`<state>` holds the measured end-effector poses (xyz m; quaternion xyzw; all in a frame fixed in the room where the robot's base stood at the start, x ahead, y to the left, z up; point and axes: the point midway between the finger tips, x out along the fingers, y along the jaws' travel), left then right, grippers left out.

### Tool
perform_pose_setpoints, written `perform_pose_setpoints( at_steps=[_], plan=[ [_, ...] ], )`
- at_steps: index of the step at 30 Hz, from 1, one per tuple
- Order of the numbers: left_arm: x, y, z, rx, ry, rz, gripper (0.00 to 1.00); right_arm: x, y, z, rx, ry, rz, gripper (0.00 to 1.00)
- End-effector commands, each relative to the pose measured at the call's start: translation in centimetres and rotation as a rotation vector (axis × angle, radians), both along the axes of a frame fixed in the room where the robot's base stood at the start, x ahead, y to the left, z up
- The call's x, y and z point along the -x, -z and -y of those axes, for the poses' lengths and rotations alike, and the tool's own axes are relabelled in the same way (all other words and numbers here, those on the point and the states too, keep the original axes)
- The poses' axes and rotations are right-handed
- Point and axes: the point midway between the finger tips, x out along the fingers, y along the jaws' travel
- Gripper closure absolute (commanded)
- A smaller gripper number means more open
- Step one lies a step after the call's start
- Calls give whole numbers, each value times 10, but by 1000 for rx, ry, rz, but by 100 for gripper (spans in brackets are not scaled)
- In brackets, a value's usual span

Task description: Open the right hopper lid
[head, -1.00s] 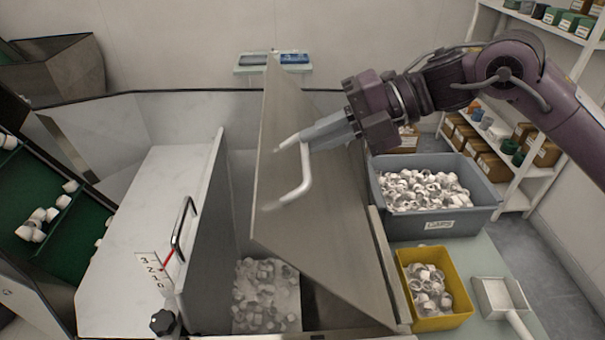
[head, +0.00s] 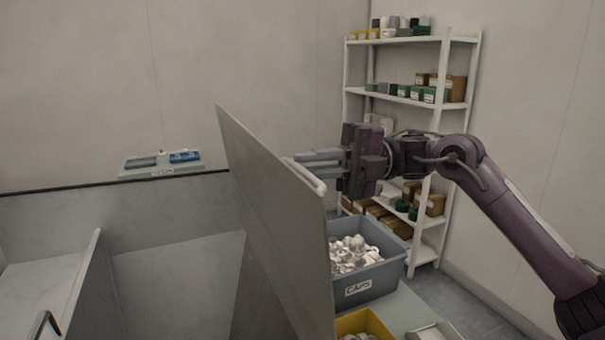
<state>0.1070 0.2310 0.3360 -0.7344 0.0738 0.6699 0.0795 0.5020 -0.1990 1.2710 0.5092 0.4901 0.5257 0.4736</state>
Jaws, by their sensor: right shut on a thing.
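The right hopper lid (head: 268,215) is a grey metal panel standing steeply raised in the middle of the head view. Its broad inner face is toward me. Its white bar handle (head: 309,179) shows just past the lid's upper right edge, partly hidden behind the panel. My right gripper (head: 300,160) reaches in from the right and is shut on the handle. Its fingertips are partly hidden at the lid's edge. The lid's lower end and the hopper opening are out of frame or hidden. My left gripper is not in view.
A grey caps bin (head: 372,285) full of white caps stands right of the lid, with a yellow bin (head: 374,322) in front. Shelves (head: 397,96) stand behind my right arm. A black handle (head: 42,325) shows at lower left. A small tray (head: 162,166) sits on the back ledge.

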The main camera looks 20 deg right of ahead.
Motion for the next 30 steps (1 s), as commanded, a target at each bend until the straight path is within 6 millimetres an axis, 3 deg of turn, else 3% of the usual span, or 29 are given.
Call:
perform_pose_setpoints(
  at_steps=[10,11,15,25,30],
  plan=[
    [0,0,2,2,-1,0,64,0,0,0,-1,-1,-2,100],
    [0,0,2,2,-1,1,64,0,0,0,-1,-2,-2,86],
    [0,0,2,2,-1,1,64,0,0,0,-1,-2,-2,67],
    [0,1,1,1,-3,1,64,0,1,3,0,0,-1,67],
    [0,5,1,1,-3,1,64,-2,3,27,0,4,-1,67]
  ],
)
